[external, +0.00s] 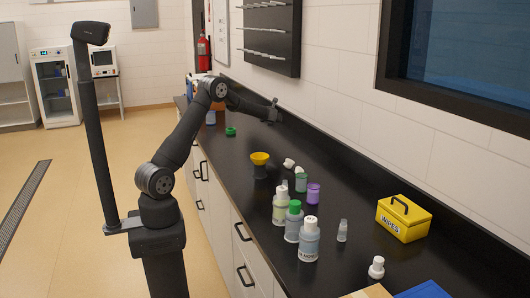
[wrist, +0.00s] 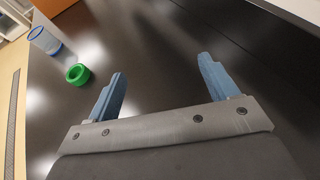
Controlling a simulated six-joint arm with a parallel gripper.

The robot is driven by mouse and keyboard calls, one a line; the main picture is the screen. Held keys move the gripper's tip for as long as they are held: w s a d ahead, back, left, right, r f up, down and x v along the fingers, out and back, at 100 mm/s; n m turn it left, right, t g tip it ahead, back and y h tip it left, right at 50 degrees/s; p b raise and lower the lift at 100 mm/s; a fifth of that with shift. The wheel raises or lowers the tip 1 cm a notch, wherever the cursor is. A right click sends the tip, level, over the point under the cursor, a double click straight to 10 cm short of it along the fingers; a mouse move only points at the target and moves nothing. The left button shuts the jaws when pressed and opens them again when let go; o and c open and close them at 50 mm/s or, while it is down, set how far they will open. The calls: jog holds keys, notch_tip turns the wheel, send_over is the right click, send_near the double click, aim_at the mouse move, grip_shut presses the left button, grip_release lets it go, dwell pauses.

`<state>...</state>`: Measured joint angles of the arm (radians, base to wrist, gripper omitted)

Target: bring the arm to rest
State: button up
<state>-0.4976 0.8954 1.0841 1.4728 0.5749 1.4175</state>
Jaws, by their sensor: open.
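My gripper (external: 273,110) is stretched out over the far part of the black counter (external: 330,165), close to the wall side. In the wrist view my gripper (wrist: 162,80) shows its two blue fingers spread apart, with nothing between them but bare dark counter below. My arm reaches from its column on the left, up and over the counter edge. A green ring-shaped cap (external: 231,132) lies on the counter, apart from the gripper; it also shows in the wrist view (wrist: 77,74), left of the fingers.
A clear cup with a blue rim (wrist: 45,40) stands beyond the green cap. A yellow funnel (external: 260,158), several bottles such as a green-capped one (external: 294,222), a purple jar (external: 313,194) and a yellow wipes box (external: 402,222) occupy the nearer counter. A dark rack (external: 272,38) hangs above.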

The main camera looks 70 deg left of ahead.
jog(key=w+d, duration=0.4)
jog(key=d, duration=0.6)
jog(key=w+d, duration=0.4)
jog(key=d, duration=0.7)
jog(key=w+d+m+t, duration=0.1)
jog(key=w+d, duration=0.3)
jog(key=d, duration=0.7)
jog(key=shift+w+h, duration=0.3)
jog(key=shift+w, duration=0.1)
jog(key=s+a, duration=0.3)
jog(key=a, duration=0.7)
jog(key=s+a, duration=0.3)
jog(key=a, duration=0.7)
jog(key=shift+n+g, duration=0.3)
jog(key=shift+w+r, duration=0.1)
